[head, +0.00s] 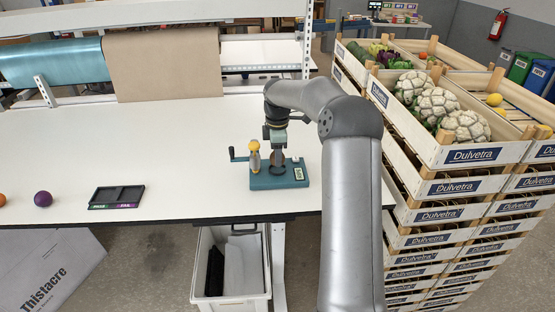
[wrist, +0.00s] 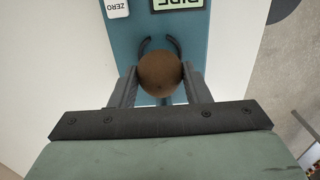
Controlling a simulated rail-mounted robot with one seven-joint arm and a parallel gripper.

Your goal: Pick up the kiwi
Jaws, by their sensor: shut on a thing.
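The kiwi (wrist: 160,73) is a brown round fruit between the two fingers of my gripper (wrist: 160,85) in the wrist view. The fingers touch it from both sides, so the gripper is shut on it. In the head view my gripper (head: 277,155) is over the teal testing device (head: 280,182) on the white table. The kiwi is hard to make out there. The device shows in the wrist view behind the kiwi (wrist: 186,45), with a dark curved holder, a screen reading "RIPE" and a "ZERO" button. I cannot tell whether the kiwi touches the holder.
The device has a crank (head: 238,155) and a yellow-topped post (head: 254,157) just left of my gripper. A dark two-part tray (head: 117,197), a purple ball (head: 43,199) and an orange ball lie to the left. Stacked crates (head: 440,215) stand right. The table between is clear.

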